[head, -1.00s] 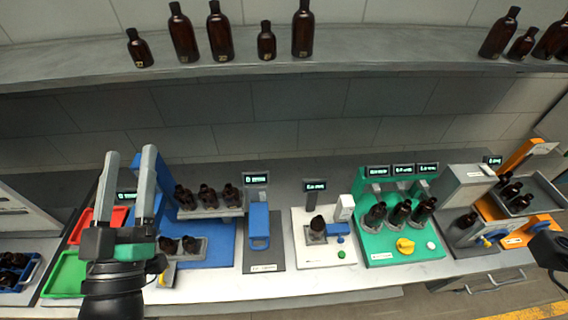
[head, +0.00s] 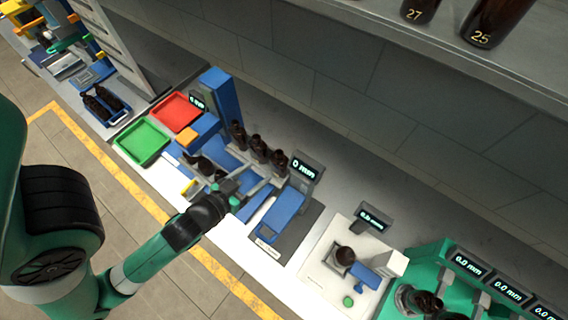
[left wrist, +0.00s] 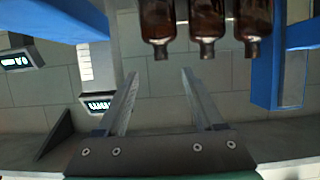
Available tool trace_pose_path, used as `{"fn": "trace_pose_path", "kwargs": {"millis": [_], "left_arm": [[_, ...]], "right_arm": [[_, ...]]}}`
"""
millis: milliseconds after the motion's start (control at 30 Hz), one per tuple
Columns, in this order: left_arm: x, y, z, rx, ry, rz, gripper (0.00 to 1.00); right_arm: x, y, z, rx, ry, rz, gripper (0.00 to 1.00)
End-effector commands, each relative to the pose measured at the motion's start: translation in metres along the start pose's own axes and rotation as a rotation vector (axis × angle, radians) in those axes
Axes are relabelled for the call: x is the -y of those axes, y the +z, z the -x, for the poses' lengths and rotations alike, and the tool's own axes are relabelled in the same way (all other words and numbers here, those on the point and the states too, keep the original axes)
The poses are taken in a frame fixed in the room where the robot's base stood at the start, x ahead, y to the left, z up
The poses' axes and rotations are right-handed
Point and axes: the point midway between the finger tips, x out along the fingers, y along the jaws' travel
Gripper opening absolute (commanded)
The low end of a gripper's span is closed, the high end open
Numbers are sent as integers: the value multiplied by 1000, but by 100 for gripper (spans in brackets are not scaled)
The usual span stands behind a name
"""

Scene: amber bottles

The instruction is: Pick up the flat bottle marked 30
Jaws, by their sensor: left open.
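No bottle with a readable 30 shows. Several amber bottles (head: 257,147) stand in a row on the blue station, and more amber bottles (head: 200,165) sit in front of them. My left gripper (head: 256,188) is open and empty, just in front of the blue station. In the left wrist view, the two fingers (left wrist: 158,78) are spread with nothing between them. Three amber bottles (left wrist: 208,25) appear upside down at the top of that view, apart from the fingers. Their marks cannot be read. My right gripper is out of view.
Shelf bottles marked 27 (head: 418,10) and 25 (head: 492,22) show at the top right. A green tray (head: 143,143) and red tray (head: 176,112) lie left of the blue station. A grey-blue gauge station (head: 280,215) and a white station (head: 340,270) stand to its right.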

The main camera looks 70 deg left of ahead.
Motion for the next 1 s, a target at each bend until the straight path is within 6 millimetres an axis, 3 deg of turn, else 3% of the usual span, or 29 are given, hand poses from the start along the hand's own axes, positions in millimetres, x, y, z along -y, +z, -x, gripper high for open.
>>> {"fn": "trace_pose_path", "kwargs": {"millis": [133,400,633,867,1000], "left_arm": [[0,-4,-14,-2,-2,4,69],[0,-3,-60,-3,0,1,69],[0,-4,-70,-3,1,1,69],[2,-6,-108,-3,2,1,69],[2,-5,-117,-3,2,0,69]], "right_arm": [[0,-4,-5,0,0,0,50],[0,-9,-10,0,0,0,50],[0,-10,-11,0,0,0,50],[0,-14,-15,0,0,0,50],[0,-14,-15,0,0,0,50]]}}
